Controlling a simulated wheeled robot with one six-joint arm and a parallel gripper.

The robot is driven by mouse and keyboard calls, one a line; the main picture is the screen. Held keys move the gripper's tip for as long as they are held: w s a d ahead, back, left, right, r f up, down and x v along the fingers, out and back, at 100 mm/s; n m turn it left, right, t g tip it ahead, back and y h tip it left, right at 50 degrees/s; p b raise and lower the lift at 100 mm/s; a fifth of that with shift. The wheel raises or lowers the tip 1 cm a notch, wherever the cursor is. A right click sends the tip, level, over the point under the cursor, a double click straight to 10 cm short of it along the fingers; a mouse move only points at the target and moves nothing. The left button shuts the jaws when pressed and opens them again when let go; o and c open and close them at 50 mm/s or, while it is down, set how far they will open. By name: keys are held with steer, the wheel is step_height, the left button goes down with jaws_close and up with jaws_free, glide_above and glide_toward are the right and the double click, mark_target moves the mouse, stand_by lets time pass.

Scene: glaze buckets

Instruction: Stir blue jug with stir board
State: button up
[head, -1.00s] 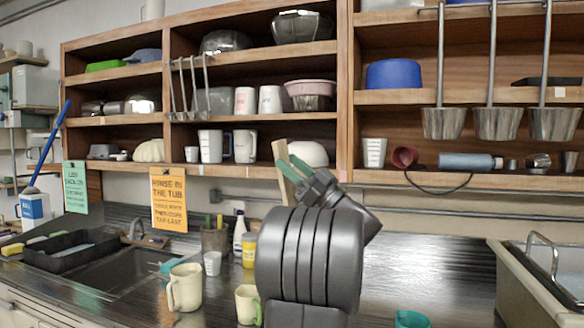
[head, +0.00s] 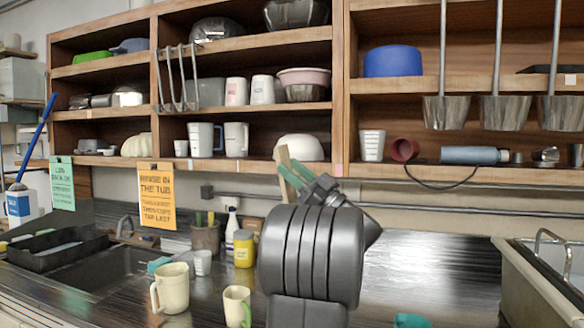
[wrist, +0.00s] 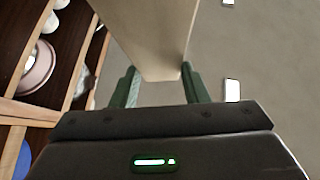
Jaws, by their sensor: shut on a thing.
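My gripper (head: 294,177) is raised above the counter and shut on the stir board (head: 284,158), a flat pale wooden strip. In the wrist view the stir board (wrist: 155,35) stands between the green fingers of my gripper (wrist: 160,88) and extends out of the top of the picture. I cannot make out a plainly blue jug. A teal vessel (head: 411,321) shows only partly at the bottom edge of the head view, below and right of my gripper. A white jug with a bluish handle (head: 202,139) stands on the lower left shelf.
Two cream jugs, a larger one (head: 172,290) and a smaller one (head: 237,306), stand on the counter left of my arm. A yellow jar (head: 244,250) and a tool crock (head: 206,237) stand behind. A sink (head: 100,268) is left, a tub (head: 540,285) right.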

step_height(320, 180, down, 12)
steer(key=d+b, duration=0.2)
steer(key=b, duration=0.6)
steer(key=shift+w+d+r+b, duration=0.15)
steer(key=shift+w+r+b, duration=0.05)
steer(key=shift+w+b, duration=0.15)
stand_by(0.5)
